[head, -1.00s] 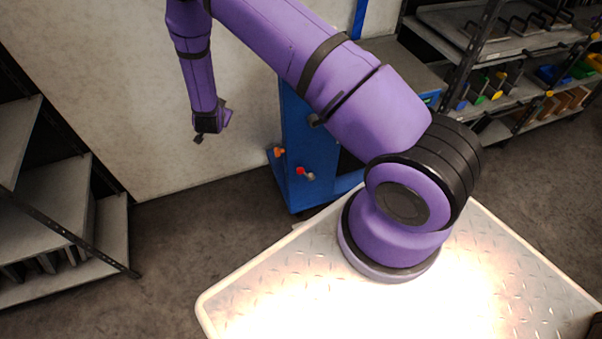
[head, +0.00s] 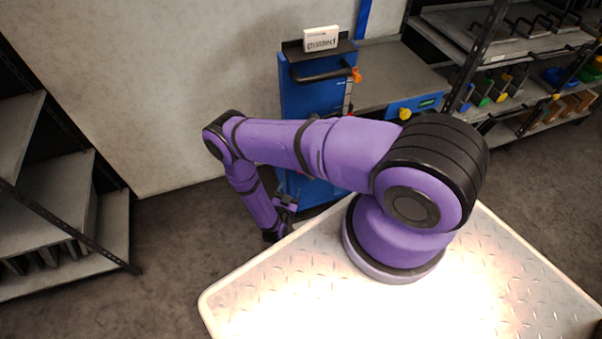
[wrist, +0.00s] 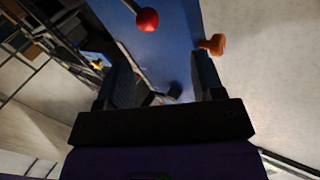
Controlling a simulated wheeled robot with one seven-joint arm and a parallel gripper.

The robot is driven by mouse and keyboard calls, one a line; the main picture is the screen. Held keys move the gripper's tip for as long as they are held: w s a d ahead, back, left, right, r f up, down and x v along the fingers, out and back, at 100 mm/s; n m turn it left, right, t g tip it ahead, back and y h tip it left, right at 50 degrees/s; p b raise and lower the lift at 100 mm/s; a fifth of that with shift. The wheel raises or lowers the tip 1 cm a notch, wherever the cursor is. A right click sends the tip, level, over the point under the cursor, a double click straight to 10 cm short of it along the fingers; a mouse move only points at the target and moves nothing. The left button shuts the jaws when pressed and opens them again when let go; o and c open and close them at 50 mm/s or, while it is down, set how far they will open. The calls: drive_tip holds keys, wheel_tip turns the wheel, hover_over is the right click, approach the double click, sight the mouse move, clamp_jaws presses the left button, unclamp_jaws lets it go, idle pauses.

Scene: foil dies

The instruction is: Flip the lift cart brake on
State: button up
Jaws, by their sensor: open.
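The blue lift cart (head: 300,98) stands at the wall beyond my base, partly hidden by my arm. In the wrist view its blue panel (wrist: 165,50) fills the upper middle. A lever with a red ball (wrist: 147,19) shows at the top, beyond the fingertips, and an orange knob (wrist: 213,44) shows beside the right finger. I cannot tell which is the brake. My gripper (wrist: 162,72) is open, with nothing seen held between its fingers. In the head view my gripper (head: 281,226) hangs low in front of the cart, and the red lever is hidden there.
The cart has a black handle (head: 322,70), a white box (head: 320,38) on top and an upper orange knob (head: 356,75). A grey-topped bench (head: 390,75) stands right of it. Shelves (head: 60,205) stand at left. Floor (head: 175,250) is clear between.

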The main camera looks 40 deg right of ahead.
drive_tip(key=s+d+x, duration=0.1)
drive_tip(key=x, duration=0.9)
drive_tip(key=shift+s+f, duration=0.2)
drive_tip(key=shift+d, duration=0.1)
clamp_jaws()
